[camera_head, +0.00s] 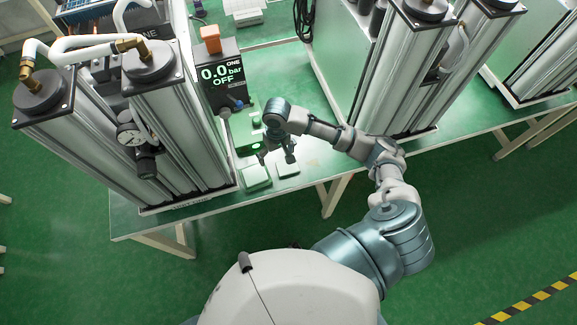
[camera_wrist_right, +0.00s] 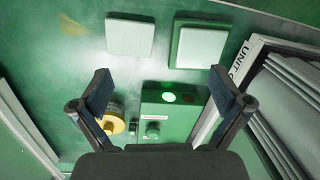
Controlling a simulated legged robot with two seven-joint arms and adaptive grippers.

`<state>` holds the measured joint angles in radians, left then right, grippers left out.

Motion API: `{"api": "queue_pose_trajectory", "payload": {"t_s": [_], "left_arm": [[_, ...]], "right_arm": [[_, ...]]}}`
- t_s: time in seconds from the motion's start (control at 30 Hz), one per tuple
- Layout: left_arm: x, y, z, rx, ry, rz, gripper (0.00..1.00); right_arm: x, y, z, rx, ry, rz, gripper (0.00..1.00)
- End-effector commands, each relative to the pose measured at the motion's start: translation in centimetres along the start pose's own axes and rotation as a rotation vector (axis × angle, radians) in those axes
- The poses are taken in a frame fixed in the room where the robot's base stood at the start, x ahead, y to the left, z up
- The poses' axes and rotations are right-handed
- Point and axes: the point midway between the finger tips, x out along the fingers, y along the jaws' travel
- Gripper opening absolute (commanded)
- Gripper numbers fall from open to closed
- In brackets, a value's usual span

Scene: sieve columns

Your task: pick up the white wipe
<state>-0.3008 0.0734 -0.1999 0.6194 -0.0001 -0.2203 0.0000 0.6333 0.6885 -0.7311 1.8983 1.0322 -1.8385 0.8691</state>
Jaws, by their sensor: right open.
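A thin white square, which looks like the white wipe (camera_head: 288,170), lies flat on the green bench near its front edge. It also shows at the top of the right wrist view (camera_wrist_right: 130,36). Beside it is a green tray or box (camera_head: 257,187) with a pale pad on top (camera_wrist_right: 201,46). My right gripper (camera_head: 277,157) is above the bench, just behind these two squares in the head view. Its fingers are spread and empty in the right wrist view (camera_wrist_right: 160,80), with both squares beyond the fingertips. My left gripper is not in view.
A green control box (camera_wrist_right: 172,120) with a lit button and a yellow round part (camera_wrist_right: 113,120) are below my right gripper. A column unit (camera_head: 175,125) stands left, another (camera_head: 395,75) right. A display box (camera_head: 222,82) reads 0.0 bar OFF.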

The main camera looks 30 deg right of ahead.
Motion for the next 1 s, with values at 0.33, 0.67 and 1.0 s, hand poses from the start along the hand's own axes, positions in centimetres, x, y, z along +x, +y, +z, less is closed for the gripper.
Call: {"api": "queue_pose_trajectory", "payload": {"t_s": [0.33, 0.67, 1.0], "left_arm": [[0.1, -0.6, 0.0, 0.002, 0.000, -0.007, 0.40], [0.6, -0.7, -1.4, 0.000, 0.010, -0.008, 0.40], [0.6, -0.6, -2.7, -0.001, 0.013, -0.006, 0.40]], "right_arm": [[-4.2, 4.7, -2.1, 0.208, -0.063, 0.060, 1.00], [3.5, 5.0, -1.7, 0.205, -0.062, 0.059, 1.00], [7.3, 5.2, -1.5, 0.205, -0.058, 0.059, 1.00]]}}
